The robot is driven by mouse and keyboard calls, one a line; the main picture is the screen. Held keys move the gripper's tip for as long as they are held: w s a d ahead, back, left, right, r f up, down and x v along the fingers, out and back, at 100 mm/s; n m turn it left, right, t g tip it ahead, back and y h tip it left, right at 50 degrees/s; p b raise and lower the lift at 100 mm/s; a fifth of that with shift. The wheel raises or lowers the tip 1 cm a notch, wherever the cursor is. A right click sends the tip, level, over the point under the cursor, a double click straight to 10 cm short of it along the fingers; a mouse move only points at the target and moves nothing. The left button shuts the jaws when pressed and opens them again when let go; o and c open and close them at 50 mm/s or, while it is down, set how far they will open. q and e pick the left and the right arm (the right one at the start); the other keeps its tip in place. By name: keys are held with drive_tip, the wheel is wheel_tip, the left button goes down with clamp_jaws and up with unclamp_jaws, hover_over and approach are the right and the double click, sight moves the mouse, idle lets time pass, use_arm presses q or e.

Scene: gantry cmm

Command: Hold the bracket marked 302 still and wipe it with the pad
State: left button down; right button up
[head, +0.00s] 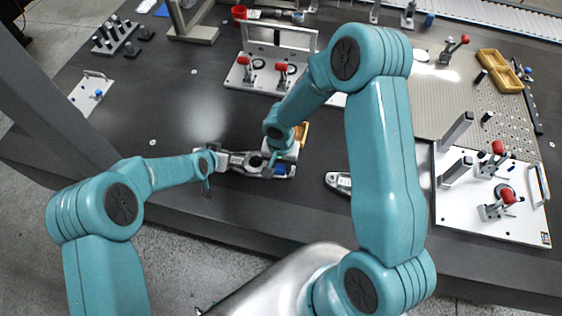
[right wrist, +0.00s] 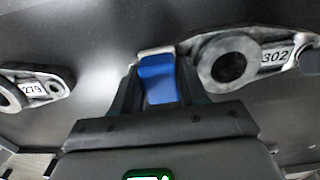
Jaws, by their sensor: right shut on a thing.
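The bracket marked 302 (right wrist: 228,60) is a grey metal part with a large round hole; its number label shows in the right wrist view. In the head view the bracket (head: 254,162) lies on the dark table between my grippers, partly hidden. My right gripper (right wrist: 158,88) is shut on the blue pad (right wrist: 157,72), held close beside the bracket's large ring; I cannot tell whether they touch. The pad also shows in the head view (head: 281,170). My left gripper (head: 226,160) is at the bracket's left end; whether its jaws are closed is unclear.
A second bracket, marked 279 (right wrist: 33,89), lies to the right in the head view (head: 338,182). A white fixture plate with red-knobbed clamps (head: 490,215) stands at right, another clamp fixture (head: 262,82) behind. A yellow tray (head: 500,70) is at far right. The front left table is clear.

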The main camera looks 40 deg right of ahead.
drive_tip(key=shift+s+f, duration=0.15)
drive_tip(key=shift+s+a, duration=0.25)
drive_tip(key=shift+a, duration=0.1)
drive_tip(key=shift+w+d, duration=0.7)
drive_tip(key=shift+w, duration=0.05)
drive_tip(key=shift+d, duration=0.1)
drive_tip(key=shift+w+d, duration=0.55)
drive_tip(key=shift+w, duration=0.05)
drive_tip(key=shift+s+a, duration=0.7)
drive_tip(key=shift+s+a, duration=0.1)
drive_tip(key=shift+w, duration=0.2)
